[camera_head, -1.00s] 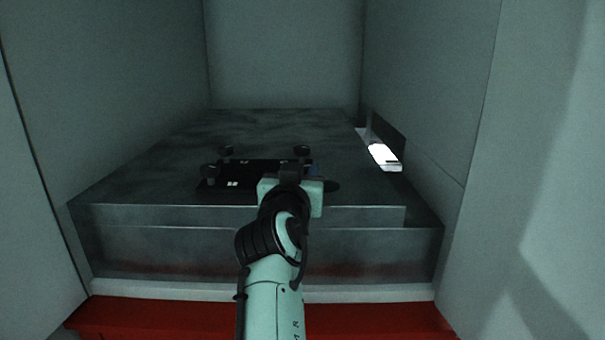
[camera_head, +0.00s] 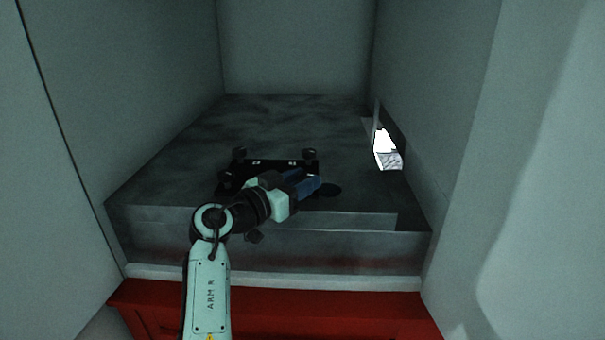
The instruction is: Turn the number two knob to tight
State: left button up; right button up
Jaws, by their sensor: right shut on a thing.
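A black plate-like device (camera_head: 270,165) lies on the grey metal surface, with dark round knobs at its corners. The near left knob is partly visible. No numbers can be read, so I cannot tell which knob is number two. My right gripper (camera_head: 308,186), with blue fingers, is at the device's near right corner, shut on what seems to be the knob there, which the fingers hide. My left gripper is not in view.
A flat dark disc (camera_head: 331,190) lies on the metal surface (camera_head: 190,165) right of the gripper. Grey walls close in both sides and the back. A bright opening (camera_head: 386,147) is in the right wall. A red ledge (camera_head: 290,312) runs along the front.

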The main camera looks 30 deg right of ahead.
dwell(0.3)
jog(key=o, duration=1.1)
jog(key=shift+c, duration=0.2)
jog(key=v, duration=1.3)
jog(key=shift+a, duration=0.25)
jog(key=shift+s+r, duration=0.1)
